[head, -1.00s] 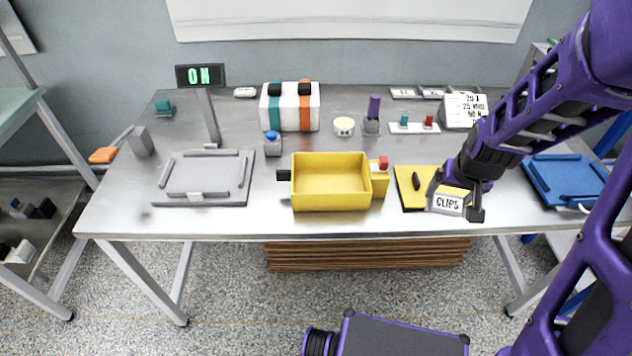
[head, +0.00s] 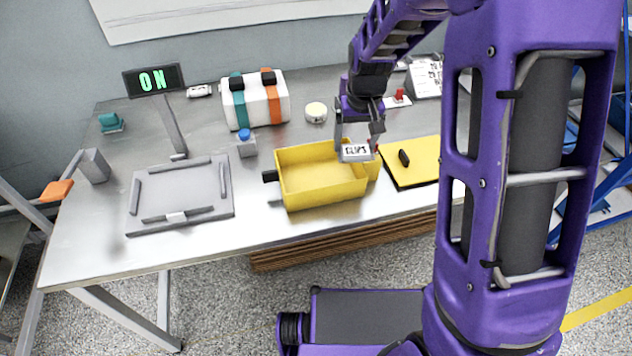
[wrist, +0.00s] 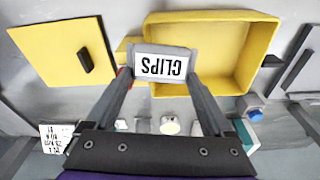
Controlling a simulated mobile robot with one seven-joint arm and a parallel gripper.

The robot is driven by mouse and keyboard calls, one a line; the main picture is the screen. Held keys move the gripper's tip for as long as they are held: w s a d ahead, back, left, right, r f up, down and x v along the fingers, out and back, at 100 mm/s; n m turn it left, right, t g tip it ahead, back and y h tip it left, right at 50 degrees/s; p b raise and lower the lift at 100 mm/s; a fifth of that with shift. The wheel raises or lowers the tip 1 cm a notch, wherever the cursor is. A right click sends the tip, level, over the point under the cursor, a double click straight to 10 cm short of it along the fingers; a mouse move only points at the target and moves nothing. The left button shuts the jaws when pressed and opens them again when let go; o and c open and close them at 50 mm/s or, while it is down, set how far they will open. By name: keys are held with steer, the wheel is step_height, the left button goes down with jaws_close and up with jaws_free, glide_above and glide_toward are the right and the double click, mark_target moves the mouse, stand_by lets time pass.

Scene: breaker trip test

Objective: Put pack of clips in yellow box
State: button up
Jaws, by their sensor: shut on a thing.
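The pack of clips (head: 356,151) is a small grey pack with a white label reading CLIPS. My gripper (head: 358,146) is shut on it and holds it at the right end of the yellow box (head: 325,195). In the wrist view the pack (wrist: 161,66) sits between the two fingers (wrist: 160,75) and overlaps the left side of the yellow box (wrist: 262,42). The box is open at the top and its visible inside is empty. In the head view the pack appears to be above the box's right rim; its exact height is hard to tell.
A yellow lid with a black handle (head: 420,172) lies right of the box. A grey tray (head: 180,190) lies to the left. A blue-button block (head: 246,143), a white case with teal and orange straps (head: 255,100) and a lit ON sign (head: 153,80) stand behind.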

mark_target(318, 176)
steer(key=w+a+f+n+g+b, duration=0.1)
steer(key=w+a+n+g, duration=0.15)
steer(key=a, duration=0.55)
steer(key=shift+m+g+h, duration=0.25)
steer(key=shift+m+h, duration=0.05)
steer(key=shift+m, duration=0.15)
steer(key=shift+s+a+f+b, duration=0.15)
steer(key=shift+f+b, duration=0.2)
steer(key=shift+f, duration=2.2)
steer(key=shift+s+a+f+b, duration=0.1)
steer(key=shift+f+b, duration=0.2)
steer(key=shift+f, duration=2.2)
steer(key=o, duration=1.1)
steer(key=r, duration=0.4)
steer(key=w+r, duration=0.1)
steer(key=r, duration=0.3)
steer(key=r+p, duration=0.1)
steer(key=r, duration=0.3)
steer(key=shift+w+a+r, duration=0.15)
steer(key=shift+w+a, duration=0.05)
